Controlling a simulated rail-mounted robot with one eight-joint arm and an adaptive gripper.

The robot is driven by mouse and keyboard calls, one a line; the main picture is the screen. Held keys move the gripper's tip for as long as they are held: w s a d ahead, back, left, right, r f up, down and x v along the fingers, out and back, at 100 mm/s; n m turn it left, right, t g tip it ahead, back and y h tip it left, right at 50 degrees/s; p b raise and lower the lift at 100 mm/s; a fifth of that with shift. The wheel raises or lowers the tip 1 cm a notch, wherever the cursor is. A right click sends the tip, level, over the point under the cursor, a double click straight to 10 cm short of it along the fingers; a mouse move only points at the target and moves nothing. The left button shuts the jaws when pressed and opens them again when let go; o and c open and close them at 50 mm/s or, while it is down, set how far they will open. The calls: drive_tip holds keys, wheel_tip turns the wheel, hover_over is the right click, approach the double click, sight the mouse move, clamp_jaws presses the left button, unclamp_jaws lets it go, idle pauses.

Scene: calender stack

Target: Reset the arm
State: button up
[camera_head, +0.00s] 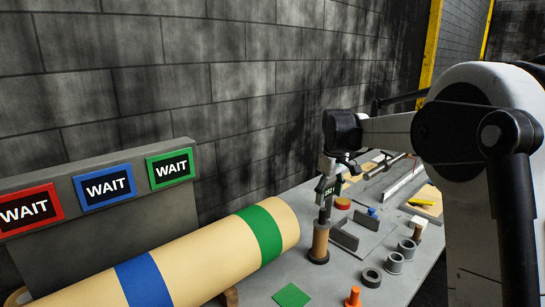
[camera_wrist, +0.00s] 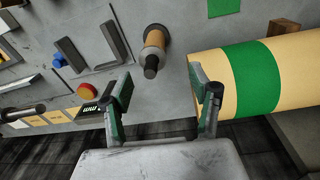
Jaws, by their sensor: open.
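My gripper (camera_head: 328,190) hangs over the table at the middle of the head view, fingers pointing down. Its two fingers (camera_wrist: 164,92) stand wide apart in the wrist view, with nothing between them. A tan post with a dark tip and dark base (camera_head: 320,243) stands below the gripper in the head view. The same post shows just beyond the fingertips in the wrist view (camera_wrist: 154,42); whether a finger touches it I cannot tell. My arm reaches in from the right.
A large tan roll (camera_head: 205,262) with blue and green bands lies at the left. Behind it a grey panel (camera_head: 60,262) carries three WAIT signs. The grey table (camera_head: 325,288) holds rings, an orange peg (camera_head: 353,297), a red button (camera_head: 343,203) and angled grey plates. A block wall stands behind.

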drive_tip(key=s+r+m+t+b, duration=0.1)
drive_tip(key=s+r+m+t, duration=0.1)
drive_tip(key=s, duration=0.9)
drive_tip(key=s+r+m+t+b, duration=0.1)
drive_tip(key=s+r+m+b, duration=0.1)
drive_tip(key=s, duration=0.9)
drive_tip(key=s+f+m+t+b, duration=0.1)
drive_tip(key=s+f, duration=0.4)
drive_tip(key=s, duration=0.4)
drive_tip(key=s+f+m+t+b, duration=0.1)
drive_tip(key=s+f+m+t, duration=0.1)
drive_tip(key=s+f, duration=0.3)
drive_tip(key=s, duration=0.4)
drive_tip(key=shift+s, duration=0.2)
